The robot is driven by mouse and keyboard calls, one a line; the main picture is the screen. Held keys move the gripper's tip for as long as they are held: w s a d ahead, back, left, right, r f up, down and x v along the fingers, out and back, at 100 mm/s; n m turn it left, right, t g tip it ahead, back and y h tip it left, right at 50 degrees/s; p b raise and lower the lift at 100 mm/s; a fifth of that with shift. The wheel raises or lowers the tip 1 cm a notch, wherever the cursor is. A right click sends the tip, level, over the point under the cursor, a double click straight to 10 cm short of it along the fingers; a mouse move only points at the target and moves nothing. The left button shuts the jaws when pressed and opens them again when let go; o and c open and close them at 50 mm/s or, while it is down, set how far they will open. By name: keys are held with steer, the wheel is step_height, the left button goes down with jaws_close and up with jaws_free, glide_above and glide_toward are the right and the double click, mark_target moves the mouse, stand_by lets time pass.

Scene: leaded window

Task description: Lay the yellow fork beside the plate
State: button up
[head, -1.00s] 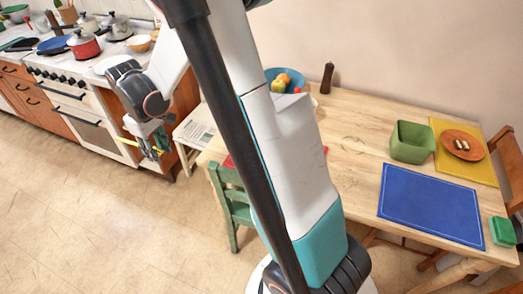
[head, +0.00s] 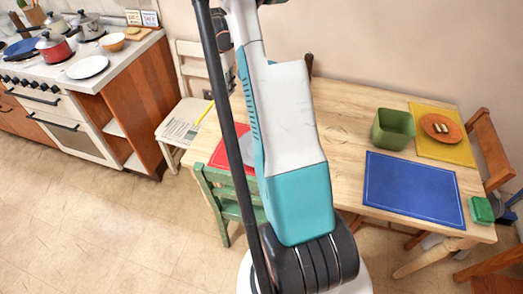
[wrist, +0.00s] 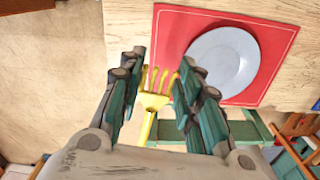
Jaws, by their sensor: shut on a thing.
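The yellow fork (wrist: 157,99) is held between the fingers of my gripper (wrist: 163,72) in the wrist view, its tines pointing up the picture. Its yellow handle (head: 205,112) shows left of the black column in the head view; my gripper is hidden there. A pale grey plate (wrist: 222,62) lies on a red mat (wrist: 172,24), up and right of the fork in the wrist view. The fork's tines overlap the mat's lower left edge in that view; I cannot tell its height. In the head view the red mat (head: 218,155) is partly hidden by my arm.
A green chair (head: 229,195) stands at the table's near left edge, and a white chair with newspaper (head: 184,124) at its left end. A blue mat (head: 413,190), green bin (head: 393,129) and yellow mat (head: 462,150) are on the right. Bare wood (head: 345,120) lies between.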

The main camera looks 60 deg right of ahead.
mark_target(237, 128)
steer(key=shift+n, duration=0.7)
steer(key=d+f+b, duration=0.1)
steer(key=f, duration=0.5)
steer(key=s+d+f+b, duration=0.1)
steer(key=f+b, duration=0.1)
steer(key=f, duration=0.5)
steer(key=d+f+b, duration=0.1)
steer(key=f+b, duration=0.1)
steer(key=f, duration=0.5)
steer(key=shift+s, duration=0.2)
steer(key=shift+f, duration=0.1)
steer(key=shift+f+b, duration=0.1)
steer(key=shift+b, duration=0.2)
steer(key=o, duration=0.8)
steer(key=shift+r, duration=0.2)
step_height(237, 128, up, 12)
steer(key=p, duration=0.4)
